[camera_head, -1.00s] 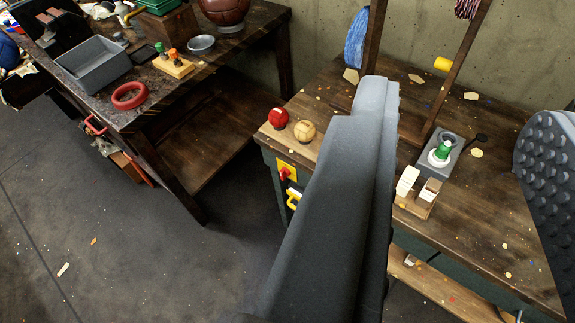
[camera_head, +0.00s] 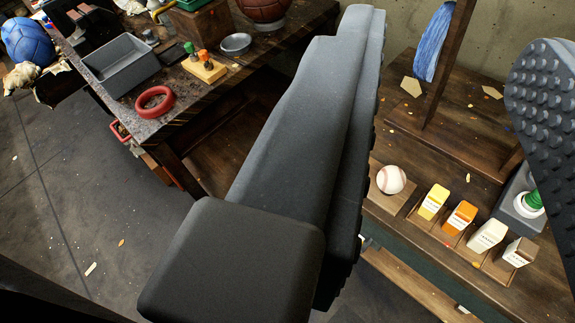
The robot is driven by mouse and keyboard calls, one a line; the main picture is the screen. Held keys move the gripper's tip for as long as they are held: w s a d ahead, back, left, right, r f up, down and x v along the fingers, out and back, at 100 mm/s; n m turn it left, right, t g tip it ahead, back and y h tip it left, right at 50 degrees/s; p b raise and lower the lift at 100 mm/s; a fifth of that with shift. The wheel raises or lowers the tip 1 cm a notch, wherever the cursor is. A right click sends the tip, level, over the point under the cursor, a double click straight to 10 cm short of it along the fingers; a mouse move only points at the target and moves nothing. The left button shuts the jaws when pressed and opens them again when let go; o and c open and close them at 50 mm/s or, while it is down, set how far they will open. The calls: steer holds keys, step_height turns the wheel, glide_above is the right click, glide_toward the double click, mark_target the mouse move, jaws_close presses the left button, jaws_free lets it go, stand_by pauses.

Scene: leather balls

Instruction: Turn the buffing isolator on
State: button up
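My gripper (camera_head: 440,70) is open. One dark finger crosses the middle of the view and the other, with a studded pad, is at the right edge. Nothing is held between them. No buffing isolator shows now; the area of the right bench's front where a red knob on a yellow plate showed earlier is behind my near finger. A tiny pale-yellow bit shows at that finger's lower right edge, too small to identify.
The left bench (camera_head: 195,100) holds a grey tray (camera_head: 122,72) and a red ring (camera_head: 155,102). Floor at left is mostly clear.

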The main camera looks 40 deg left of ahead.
steer(key=w+a+f+m+b, duration=0.1)
steer(key=w+a+f, duration=1)
steer(key=w+f, duration=0.3)
steer(key=w+a+f+m+t+h+b, duration=0.1)
steer(key=w+a+f, duration=0.15)
steer(key=f, duration=0.55)
steer(key=w+a+f+m, duration=0.15)
steer(key=a+f, duration=0.25)
steer(key=f, duration=0.4)
steer(key=s+a+f+h+b, duration=0.1)
steer(key=s+f+h, duration=0.15)
steer(key=f, duration=0.85)
steer(key=s+a+f+h+b, duration=0.1)
steer(key=s+f+h, duration=0.15)
steer(key=f, duration=0.85)
steer(key=s+f+h+b, duration=0.1)
steer(key=s+f+h, duration=0.15)
steer(key=f, duration=0.85)
steer(key=b+x, duration=0.3)
steer(key=x, duration=1)
steer(key=shift+w+m, duration=0.2)
steer(key=shift+m, duration=0.25)
steer(key=shift+a+f, duration=0.1)
